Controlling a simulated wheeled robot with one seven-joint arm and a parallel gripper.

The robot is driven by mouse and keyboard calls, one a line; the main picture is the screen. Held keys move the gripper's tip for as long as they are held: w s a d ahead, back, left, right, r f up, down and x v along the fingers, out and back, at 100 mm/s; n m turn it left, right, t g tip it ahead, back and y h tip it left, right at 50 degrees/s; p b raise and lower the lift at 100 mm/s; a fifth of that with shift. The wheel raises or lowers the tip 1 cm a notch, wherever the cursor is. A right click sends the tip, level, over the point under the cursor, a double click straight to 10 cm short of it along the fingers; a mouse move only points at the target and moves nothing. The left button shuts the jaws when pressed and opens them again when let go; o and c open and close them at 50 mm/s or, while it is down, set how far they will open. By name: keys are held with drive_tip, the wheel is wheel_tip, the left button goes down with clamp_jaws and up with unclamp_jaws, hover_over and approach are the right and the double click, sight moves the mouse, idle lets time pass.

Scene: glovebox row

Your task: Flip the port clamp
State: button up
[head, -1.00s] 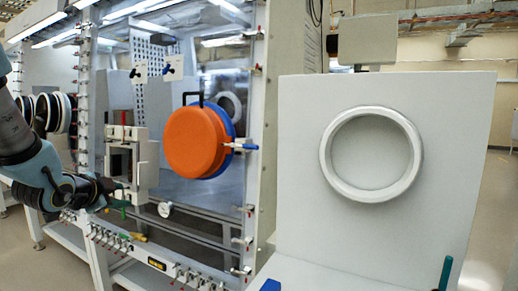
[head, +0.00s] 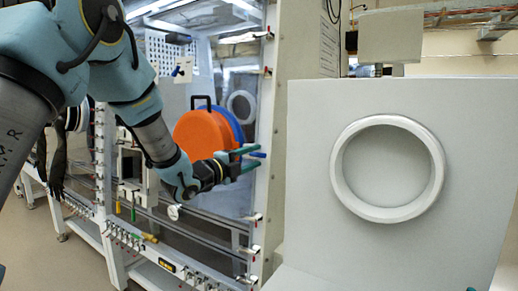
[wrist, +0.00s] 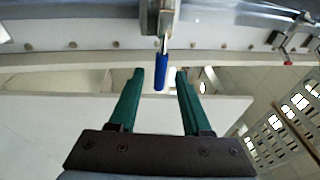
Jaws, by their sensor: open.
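The port clamp's blue handle (wrist: 160,76) shows in the wrist view, hanging from a metal bracket just beyond and between my fingertips. In the head view the blue handle (head: 258,154) is at the right of the orange round port cover (head: 204,138), by the frame post. My gripper (head: 245,160) has green fingers and reaches to the handle from the left. It also shows in the wrist view (wrist: 160,74), with the two fingers apart, one on each side of the handle. I cannot tell whether either finger touches it.
A white panel with a white ring (head: 388,168) stands at the right, close to the post.

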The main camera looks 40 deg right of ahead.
drive_tip(key=shift+w+d+r+p, duration=0.1)
drive_tip(key=shift+d+p, duration=0.25)
drive_tip(key=shift+d, duration=0.95)
drive_tip(key=shift+c, duration=0.4)
clamp_jaws()
